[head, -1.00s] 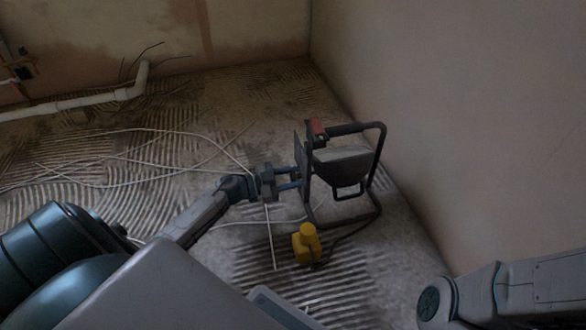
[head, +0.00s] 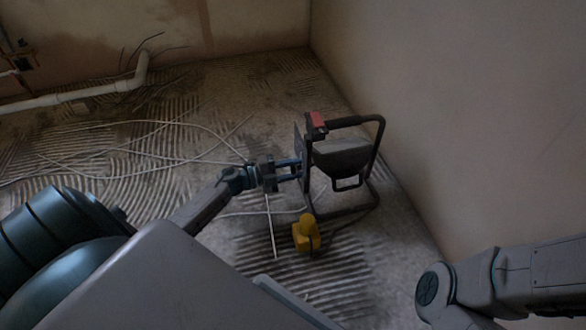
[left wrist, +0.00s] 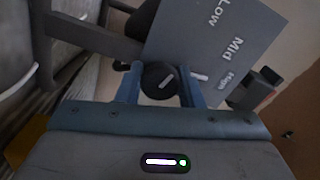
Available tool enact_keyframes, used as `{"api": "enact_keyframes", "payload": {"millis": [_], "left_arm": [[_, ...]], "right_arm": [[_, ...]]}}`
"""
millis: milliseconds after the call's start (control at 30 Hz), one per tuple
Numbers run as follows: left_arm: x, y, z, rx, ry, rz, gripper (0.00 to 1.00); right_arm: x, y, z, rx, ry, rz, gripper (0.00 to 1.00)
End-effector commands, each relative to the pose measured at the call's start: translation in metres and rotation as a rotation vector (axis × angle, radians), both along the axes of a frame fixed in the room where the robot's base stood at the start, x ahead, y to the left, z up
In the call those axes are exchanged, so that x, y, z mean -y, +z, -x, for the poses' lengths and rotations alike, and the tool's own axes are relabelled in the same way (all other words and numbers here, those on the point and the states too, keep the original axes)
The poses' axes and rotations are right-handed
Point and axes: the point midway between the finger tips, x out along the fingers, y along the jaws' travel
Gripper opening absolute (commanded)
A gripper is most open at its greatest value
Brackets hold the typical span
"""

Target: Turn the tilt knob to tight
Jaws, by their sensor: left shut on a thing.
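A work lamp (head: 345,155) with a black tubular frame stands on the floor near the right wall. In the left wrist view, a grey plate (left wrist: 215,40) on it reads Low, Mid and High. Just below the plate is a round black knob (left wrist: 158,82) with a pale slanted mark. I cannot tell a "tight" marking. My left gripper (head: 298,168) reaches the lamp's left side. It is shut on the knob, which shows between its two blue fingers (left wrist: 160,90). My right arm shows at lower right; its gripper is out of view.
A yellow block (head: 306,235) with a dark cable sits on the floor in front of the lamp. Pale loose cables (head: 150,160) lie across the ridged floor. A white pipe (head: 90,93) runs along the back wall. The right wall (head: 450,130) is close behind the lamp.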

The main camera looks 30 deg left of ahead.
Motion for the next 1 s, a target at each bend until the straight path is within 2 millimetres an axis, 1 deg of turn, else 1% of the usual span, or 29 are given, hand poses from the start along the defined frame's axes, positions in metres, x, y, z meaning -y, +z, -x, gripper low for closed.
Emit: {"api": "enact_keyframes", "payload": {"millis": [467,1000], "left_arm": [[-0.001,-0.003,0.000,0.291,0.001,-0.347,0.11],[-0.001,-0.005,0.000,0.616,0.001,-0.734,0.11]], "right_arm": [[0.000,-0.013,0.000,-0.001,0.001,0.001,0.36],[0.000,-0.037,-0.001,-0.002,0.004,0.001,0.36]]}}
